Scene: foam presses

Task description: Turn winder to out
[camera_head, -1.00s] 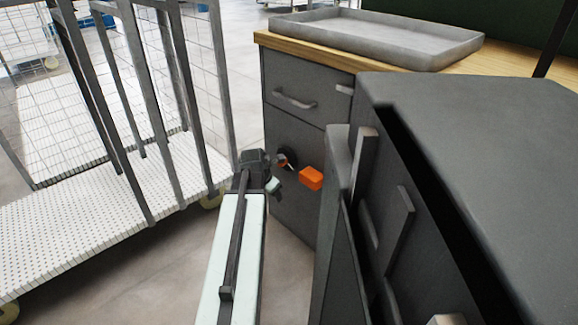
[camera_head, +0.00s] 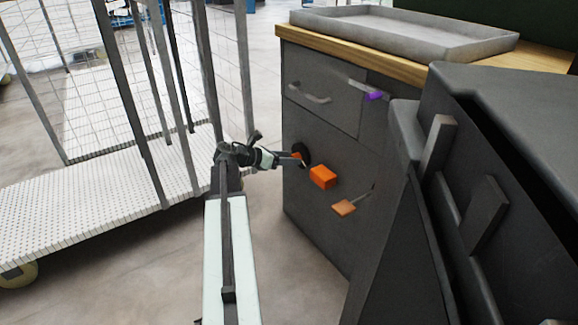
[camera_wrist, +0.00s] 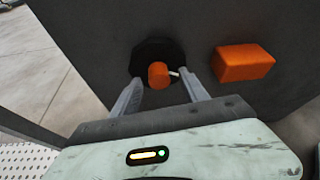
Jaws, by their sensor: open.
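A round orange knob (camera_wrist: 158,75) sits on a black disc (camera_wrist: 150,55) on the dark cabinet front; it looks like the winder. My gripper (camera_wrist: 162,79) is open, with one finger on each side of the knob and the tips near the disc. No contact with the knob can be made out. In the head view my gripper (camera_head: 298,158) reaches the black disc (camera_head: 302,153) from the left and partly hides the knob.
An orange block (camera_head: 322,177) juts out just right of the disc. A tan-orange piece (camera_head: 343,208) and a purple piece (camera_head: 375,96) are farther right. A dark machine (camera_head: 500,140) stands close at right. A wire cage cart (camera_head: 110,185) is at left.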

